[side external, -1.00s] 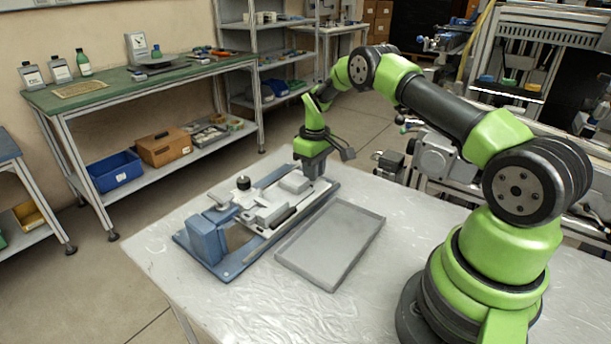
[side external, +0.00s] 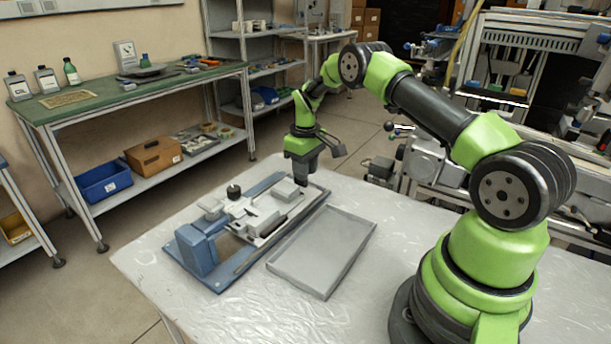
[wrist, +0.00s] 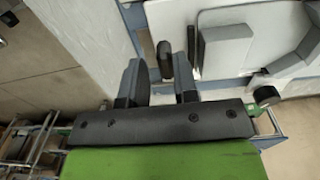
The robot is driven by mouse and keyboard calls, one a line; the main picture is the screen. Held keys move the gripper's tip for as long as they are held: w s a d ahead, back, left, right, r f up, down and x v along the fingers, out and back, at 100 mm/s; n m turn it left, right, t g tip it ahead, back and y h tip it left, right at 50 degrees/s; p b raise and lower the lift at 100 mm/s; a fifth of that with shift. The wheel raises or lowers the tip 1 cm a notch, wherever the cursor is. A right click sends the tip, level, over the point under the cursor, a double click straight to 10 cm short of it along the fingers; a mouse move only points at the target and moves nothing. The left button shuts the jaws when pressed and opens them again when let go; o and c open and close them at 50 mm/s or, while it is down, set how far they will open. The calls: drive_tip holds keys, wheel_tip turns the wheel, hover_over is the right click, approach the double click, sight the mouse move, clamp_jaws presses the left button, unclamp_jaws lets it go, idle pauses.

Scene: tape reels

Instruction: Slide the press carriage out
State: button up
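The press (side external: 210,262) has a blue base and lies on the table in the side external view. Its pale grey carriage (side external: 268,228) sits on the base and carries grey blocks and a black knob (side external: 233,191). My gripper (side external: 302,184) is pointing down at the carriage's far end. In the wrist view, my gripper (wrist: 160,85) has its two dark fingers apart. A black handle (wrist: 165,59) at the carriage's edge shows in the gap, nearer the right finger. Contact with it cannot be told. The fingertips are hard to make out in the side external view.
A shallow grey tray (side external: 325,262) lies on the table right beside the press. The table (side external: 345,313) is clear in front of the tray. A green-topped bench (side external: 95,105) and shelves stand beyond the table.

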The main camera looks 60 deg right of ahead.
wheel_tip(320, 180, up, 8)
drive_tip(key=shift+f, duration=0.15)
drive_tip(key=s+a+r+m+t, duration=0.1)
drive_tip(key=s+a+r, duration=0.25)
drive_tip(key=r, duration=0.25)
drive_tip(key=s+a+r+t, duration=0.2)
drive_tip(key=a+r, duration=0.3)
drive_tip(key=r, duration=0.1)
drive_tip(key=s+a+r+m+t, duration=0.1)
drive_tip(key=s+a+r, duration=0.1)
drive_tip(key=a+r, duration=0.3)
drive_tip(key=s+a+t+y, duration=0.1)
drive_tip(key=s+a, duration=0.3)
drive_tip(key=s, duration=0.4)
drive_tip(key=s+a+r+m+t+y, duration=0.1)
drive_tip(key=s+a+t, duration=0.1)
drive_tip(key=s, duration=0.6)
drive_tip(key=shift+s+a+r+m, duration=0.3)
drive_tip(key=shift+s+a, duration=0.1)
drive_tip(key=shift+a, duration=0.45)
drive_tip(key=shift+o, duration=0.4)
